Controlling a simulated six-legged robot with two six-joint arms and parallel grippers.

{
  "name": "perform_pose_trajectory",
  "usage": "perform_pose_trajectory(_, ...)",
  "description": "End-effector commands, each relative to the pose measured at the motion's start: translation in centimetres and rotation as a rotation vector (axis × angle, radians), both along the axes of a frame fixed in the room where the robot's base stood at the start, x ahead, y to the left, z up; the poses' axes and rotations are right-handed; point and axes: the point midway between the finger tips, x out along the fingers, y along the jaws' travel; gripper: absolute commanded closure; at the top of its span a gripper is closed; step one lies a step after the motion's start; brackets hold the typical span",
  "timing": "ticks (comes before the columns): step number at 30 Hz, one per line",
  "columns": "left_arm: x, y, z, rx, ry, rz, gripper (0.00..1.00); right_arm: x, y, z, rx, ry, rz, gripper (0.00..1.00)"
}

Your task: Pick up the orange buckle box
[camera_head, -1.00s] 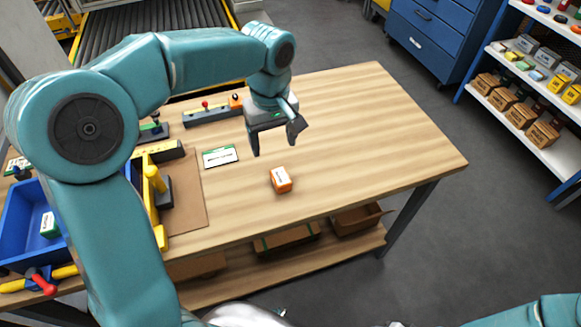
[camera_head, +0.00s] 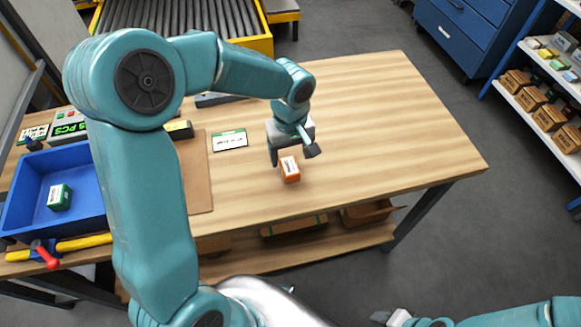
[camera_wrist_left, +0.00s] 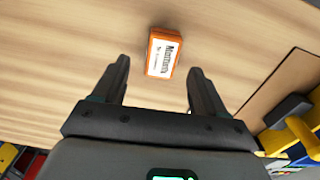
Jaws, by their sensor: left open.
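The orange buckle box (camera_head: 289,169) is a small orange box with a white label, lying on the wooden table (camera_head: 390,130) near its front edge. My left gripper (camera_head: 293,158) is above and just behind it, pointing down, open and empty. In the left wrist view the box (camera_wrist_left: 162,52) shows ahead of the fingertips, centred between the two open fingers (camera_wrist_left: 158,75) and apart from them. My right arm (camera_head: 500,315) shows at the bottom right; an end of it is visible at the table's front, but its jaw state is unclear.
A blue bin (camera_head: 85,200) with a green-and-white box (camera_head: 60,197) stands at the left. A label card (camera_head: 230,140) and a brown mat (camera_head: 197,180) lie left of the orange box. The table to the right is clear. Cardboard boxes (camera_head: 295,228) sit on the lower shelf.

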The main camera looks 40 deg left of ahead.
Motion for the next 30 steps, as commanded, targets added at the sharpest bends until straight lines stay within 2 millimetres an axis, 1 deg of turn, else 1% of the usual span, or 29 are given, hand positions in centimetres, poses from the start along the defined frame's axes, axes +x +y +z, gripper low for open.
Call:
perform_pose_trajectory(6, -0.3, 0.0, -3.3, -0.001, 0.006, -0.001, 0.28, 0.0, 0.0, 0.5, 0.0, 0.0, 0.0, 0.57)
perform_pose_trajectory(9, -0.2, 0.0, -4.6, 0.0, 0.004, 0.001, 0.28, 0.0, 0.0, 0.4, 0.0, 0.0, 0.0, 0.57)
perform_pose_trajectory(12, -0.1, 0.0, -5.0, 0.0, 0.001, 0.0, 0.28, 0.0, 0.0, 0.4, 0.0, 0.0, 0.0, 0.57)
perform_pose_trajectory(17, 0.0, 0.0, -5.0, 0.0, 0.0, 0.0, 0.28, 0.0, 0.0, 0.4, 0.0, 0.0, 0.0, 0.57)
perform_pose_trajectory(18, 0.0, 0.0, -5.0, 0.0, 0.0, 0.0, 0.31, 0.0, 0.0, 0.4, 0.0, 0.0, 0.0, 0.57)
perform_pose_trajectory(20, 0.0, 0.0, -5.0, 0.0, 0.0, 0.0, 0.5, 0.0, 0.0, 0.4, 0.0, 0.0, 0.0, 0.57)
perform_pose_trajectory(21, 0.0, 0.0, -5.0, 0.0, 0.0, 0.0, 0.63, 0.0, 0.0, 0.4, 0.0, 0.0, 0.0, 0.57)
perform_pose_trajectory(23, 0.0, 0.0, -5.0, 0.0, 0.0, 0.0, 0.83, 0.0, 0.0, 0.4, 0.0, 0.0, 0.0, 0.57)
perform_pose_trajectory(24, 0.0, 0.0, -5.0, 0.001, 0.001, 0.0, 0.88, 0.0, 0.0, 0.4, 0.0, 0.0, 0.0, 0.57)
perform_pose_trajectory(30, 0.0, 0.0, -5.0, 0.001, 0.001, 0.0, 0.89, 0.0, 0.0, 0.4, 0.0, 0.0, 0.0, 0.57)
